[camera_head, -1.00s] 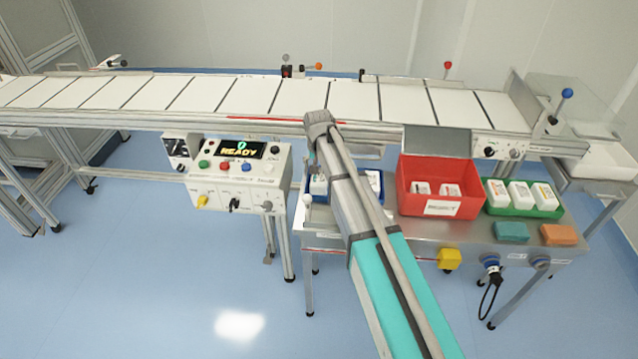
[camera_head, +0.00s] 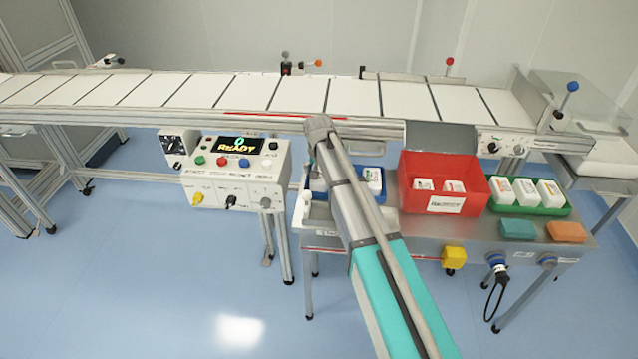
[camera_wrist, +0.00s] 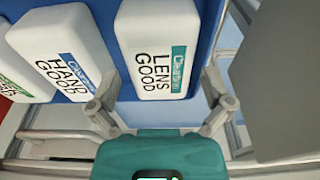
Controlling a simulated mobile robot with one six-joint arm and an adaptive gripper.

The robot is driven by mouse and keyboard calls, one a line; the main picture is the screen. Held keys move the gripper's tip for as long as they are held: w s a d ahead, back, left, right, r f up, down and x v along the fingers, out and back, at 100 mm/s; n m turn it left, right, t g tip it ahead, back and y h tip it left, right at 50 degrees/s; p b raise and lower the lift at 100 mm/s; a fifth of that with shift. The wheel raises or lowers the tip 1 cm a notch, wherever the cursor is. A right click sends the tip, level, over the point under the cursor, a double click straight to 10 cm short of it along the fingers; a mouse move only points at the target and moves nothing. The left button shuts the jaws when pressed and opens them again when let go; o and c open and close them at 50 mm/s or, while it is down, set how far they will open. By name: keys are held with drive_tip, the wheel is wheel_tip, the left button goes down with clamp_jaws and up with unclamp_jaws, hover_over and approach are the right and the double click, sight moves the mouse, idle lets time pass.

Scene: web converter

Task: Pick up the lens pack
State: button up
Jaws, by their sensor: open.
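The lens pack (camera_wrist: 155,45) is a white box with rounded edges and a "LENS GOOD" label with a teal strip. In the wrist view it lies in a blue tray (camera_wrist: 209,25), at the upper middle. My gripper (camera_wrist: 161,102) is open, with one finger to each side of the pack's near end. I cannot tell whether either finger touches it. A "HAND GOOD" pack (camera_wrist: 62,50) lies just left of it. In the head view my arm covers the gripper and part of the blue tray (camera_head: 384,196).
A red reject bin (camera_head: 415,196) stands right of the blue tray, then a green tray (camera_head: 562,209) of white packs. Teal (camera_head: 517,229) and orange (camera_head: 566,231) blocks lie on the bench front. The conveyor (camera_head: 300,95) runs behind; a control box (camera_head: 235,175) is at left.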

drive_tip(key=shift+f, duration=0.35)
idle(0.4)
drive_tip(key=c, duration=1)
